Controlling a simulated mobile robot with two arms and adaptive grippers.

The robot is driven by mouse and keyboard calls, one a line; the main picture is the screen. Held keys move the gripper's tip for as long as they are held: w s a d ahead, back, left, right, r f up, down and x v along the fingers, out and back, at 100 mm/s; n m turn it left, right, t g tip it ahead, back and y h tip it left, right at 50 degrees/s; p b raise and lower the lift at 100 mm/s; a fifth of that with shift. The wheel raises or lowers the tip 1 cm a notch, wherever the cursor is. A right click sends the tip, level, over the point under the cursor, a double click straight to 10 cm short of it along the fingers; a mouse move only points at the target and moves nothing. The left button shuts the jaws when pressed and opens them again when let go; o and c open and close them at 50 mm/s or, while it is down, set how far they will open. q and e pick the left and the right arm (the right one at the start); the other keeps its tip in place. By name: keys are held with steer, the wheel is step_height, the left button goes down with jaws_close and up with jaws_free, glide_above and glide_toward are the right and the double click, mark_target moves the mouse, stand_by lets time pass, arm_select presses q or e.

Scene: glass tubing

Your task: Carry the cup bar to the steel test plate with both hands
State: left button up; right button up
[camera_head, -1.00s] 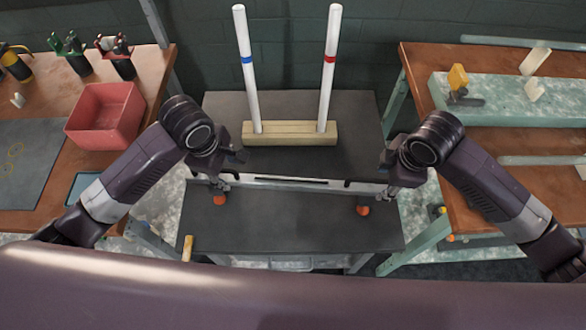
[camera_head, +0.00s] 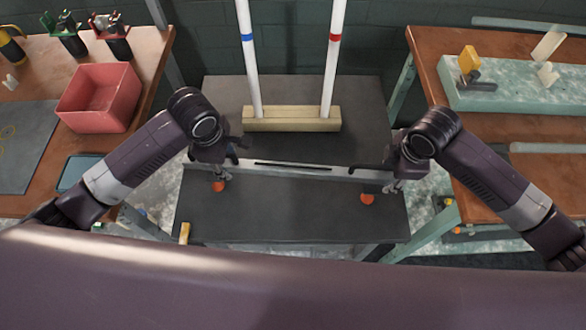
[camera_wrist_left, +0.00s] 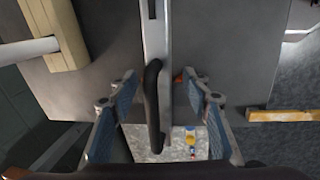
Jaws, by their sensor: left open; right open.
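The cup bar (camera_head: 290,168) is a long pale metal bar lying across the dark table, with orange-red cups (camera_head: 218,186) under its ends. In the left wrist view its black handle (camera_wrist_left: 152,105) stands between the fingers. My left gripper (camera_head: 232,155) is open at the bar's left end; in the left wrist view (camera_wrist_left: 158,80) its fingers straddle the handle with gaps visible. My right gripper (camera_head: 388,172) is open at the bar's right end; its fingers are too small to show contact. I cannot tell which surface is the steel test plate; a dark flat top (camera_head: 290,215) lies in front of the bar.
A wooden block (camera_head: 292,121) with two upright white tubes stands behind the bar. A left bench holds a red bin (camera_head: 97,98), and a right bench (camera_head: 425,60) holds a pale green slab (camera_head: 520,90). A small yellow piece (camera_head: 184,233) is at the front left.

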mark_target(229, 162)
arm_select(q)
steer(key=shift+w+f, duration=0.2)
steer(key=shift+f, duration=0.75)
steer(key=shift+w+f, duration=0.2)
steer(key=shift+f, duration=0.75)
arm_select(e)
steer(key=shift+w+f, duration=0.2)
steer(key=shift+f, duration=0.8)
steer(key=shift+w+f, duration=0.2)
steer(key=shift+f, duration=0.75)
arm_select(q)
steer(key=shift+c, duration=0.3)
arm_select(e)
steer(key=shift+c, duration=0.3)
arm_select(q)
jaws_close()
arm_select(e)
jaws_close()
arm_select(q)
steer(key=shift+w+r, duration=0.1)
arm_select(e)
steer(key=shift+r, duration=0.15)
